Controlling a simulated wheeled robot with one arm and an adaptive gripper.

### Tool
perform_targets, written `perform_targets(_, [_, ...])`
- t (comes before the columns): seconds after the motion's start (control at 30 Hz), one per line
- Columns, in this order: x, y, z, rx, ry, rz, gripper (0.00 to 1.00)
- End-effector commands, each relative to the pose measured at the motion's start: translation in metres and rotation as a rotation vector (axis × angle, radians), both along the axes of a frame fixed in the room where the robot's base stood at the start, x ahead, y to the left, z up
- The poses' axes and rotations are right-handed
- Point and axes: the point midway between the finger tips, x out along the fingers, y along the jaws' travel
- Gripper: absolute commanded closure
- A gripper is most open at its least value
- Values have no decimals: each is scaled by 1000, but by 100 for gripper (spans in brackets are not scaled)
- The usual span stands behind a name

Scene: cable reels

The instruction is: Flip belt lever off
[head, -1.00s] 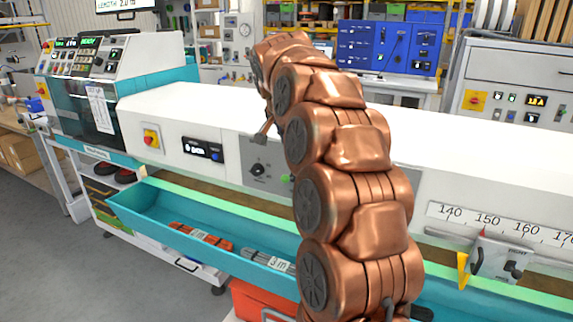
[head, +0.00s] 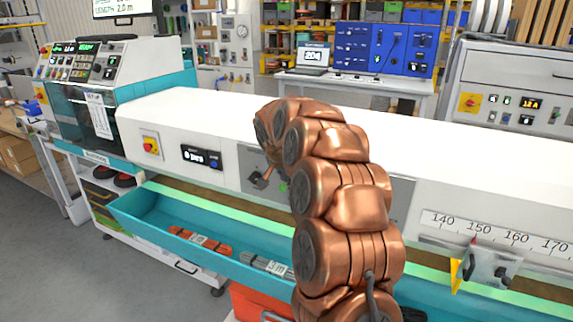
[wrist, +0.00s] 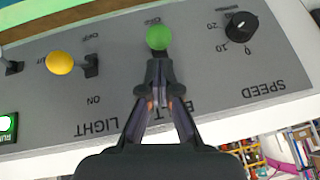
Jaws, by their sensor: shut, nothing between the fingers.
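The belt lever has a green ball knob (wrist: 158,37) and sits on a grey control panel (wrist: 215,72), which appears upside down in the wrist view. The BELT label is partly covered by my fingers. My gripper (wrist: 159,92) is shut and empty, its tips just below the green knob in the picture, over the lever's stem area. I cannot tell whether they touch it. In the head view the panel (head: 252,160) is partly hidden by my arm, and a bit of green (head: 283,188) shows beside it.
A yellow-knobbed light lever (wrist: 60,62) is to the left of the green one, and a black speed dial (wrist: 239,27) to the right. A lit green button (wrist: 7,126) is at the left edge. A teal trough (head: 160,215) runs below the machine front.

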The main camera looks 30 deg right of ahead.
Motion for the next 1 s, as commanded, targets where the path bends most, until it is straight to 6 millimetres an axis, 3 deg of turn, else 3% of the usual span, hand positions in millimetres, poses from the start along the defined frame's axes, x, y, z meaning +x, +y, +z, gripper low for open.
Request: perform_targets(1.0, [-1,5,-15,-34,-19,1,100])
